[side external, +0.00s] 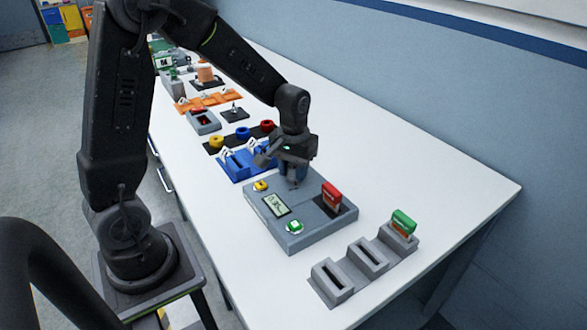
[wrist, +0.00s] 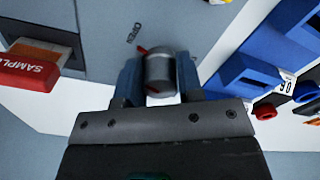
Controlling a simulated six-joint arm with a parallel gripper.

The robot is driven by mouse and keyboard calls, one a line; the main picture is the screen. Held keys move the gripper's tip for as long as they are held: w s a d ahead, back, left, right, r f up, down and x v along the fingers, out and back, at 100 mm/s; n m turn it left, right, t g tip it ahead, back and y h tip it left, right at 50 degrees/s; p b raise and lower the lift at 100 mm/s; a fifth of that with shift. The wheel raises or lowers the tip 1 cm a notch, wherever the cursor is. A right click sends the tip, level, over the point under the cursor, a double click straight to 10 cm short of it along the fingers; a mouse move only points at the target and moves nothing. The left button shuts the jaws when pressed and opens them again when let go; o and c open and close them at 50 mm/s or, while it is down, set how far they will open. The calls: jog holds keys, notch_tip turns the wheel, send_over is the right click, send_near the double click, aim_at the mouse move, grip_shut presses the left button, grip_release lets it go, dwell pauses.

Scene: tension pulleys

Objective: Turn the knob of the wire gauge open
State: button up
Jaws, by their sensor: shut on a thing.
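The wire gauge (side external: 310,228) is a grey box on the white table, with a small display (side external: 276,205) on top. Its grey top also shows in the wrist view (wrist: 100,25). The knob (wrist: 159,73) is a short grey cylinder with red marks by its rim, beside small dark lettering on the box. My gripper (wrist: 158,80) is shut on the knob, one finger on each side. In the side view my gripper (side external: 293,182) points down at the far edge of the gauge and hides the knob. I cannot read how far the knob is turned.
A red sample card (side external: 331,196) stands upright in the gauge's dark slot. A yellow button (side external: 261,185) and a green button (side external: 294,227) are on the gauge. A grey rack (side external: 367,256) holding a green card (side external: 403,222) is nearer. A blue fixture (side external: 236,165) stands close behind.

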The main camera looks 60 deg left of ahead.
aim_at(294, 165)
jog(key=shift+n, duration=0.6)
jog(key=o, duration=0.9)
jog(key=shift+r, duration=0.15)
notch_tip(294, 165, up, 14)
jog(key=shift+f, duration=0.2)
jog(key=s+d+m+t, duration=0.2)
jog(key=s, duration=0.3)
jog(key=s+d+r+m+t, duration=0.1)
jog(key=s+d+m, duration=0.1)
jog(key=s, duration=0.3)
jog(key=s+d+m+t, duration=0.2)
jog(key=s+d+m, duration=0.1)
jog(key=s, duration=0.3)
jog(key=shift+s+d+r+t, duration=0.1)
jog(key=shift+d+r+t, duration=0.25)
jog(key=shift+d, duration=0.1)
